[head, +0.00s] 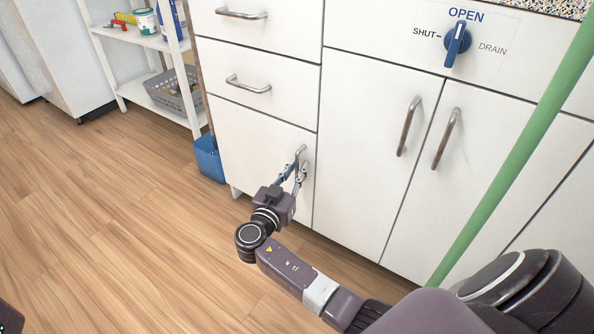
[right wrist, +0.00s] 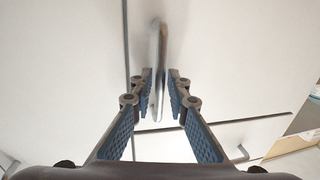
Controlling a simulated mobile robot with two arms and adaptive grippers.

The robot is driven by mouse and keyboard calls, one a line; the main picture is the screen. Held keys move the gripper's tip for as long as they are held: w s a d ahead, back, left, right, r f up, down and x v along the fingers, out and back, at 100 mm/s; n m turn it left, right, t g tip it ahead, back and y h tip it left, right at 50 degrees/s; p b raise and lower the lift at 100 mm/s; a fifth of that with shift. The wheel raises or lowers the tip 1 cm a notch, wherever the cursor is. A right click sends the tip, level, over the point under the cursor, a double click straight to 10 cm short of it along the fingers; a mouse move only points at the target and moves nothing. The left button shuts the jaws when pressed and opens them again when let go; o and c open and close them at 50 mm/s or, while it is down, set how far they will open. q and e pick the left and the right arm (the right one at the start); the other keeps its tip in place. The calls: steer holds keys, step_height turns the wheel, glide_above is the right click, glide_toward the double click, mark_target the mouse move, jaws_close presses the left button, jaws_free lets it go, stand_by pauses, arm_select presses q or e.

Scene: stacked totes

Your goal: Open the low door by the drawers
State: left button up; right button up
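The low door (head: 255,150) is a white panel below two drawers and looks shut. Its metal bar handle (head: 302,151) is upright near the door's right edge. My right gripper (head: 296,168) is at this handle. In the right wrist view the handle (right wrist: 158,70) stands between the two blue-padded fingers (right wrist: 161,88), which are apart, with a gap on both sides. The gripper looks open around the handle's lower part. My left gripper is not in view; only a dark piece shows in the head view's lower left corner.
Drawers (head: 268,55) sit above the low door. Two tall cupboard doors (head: 368,150) with upright handles are at its right. A blue bucket (head: 208,160) stands by the cabinet's left side. A green pole (head: 520,150) crosses the right. Wood floor (head: 110,230) is clear at the left.

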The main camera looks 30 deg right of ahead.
steer(key=shift+c, duration=0.2)
jaws_close()
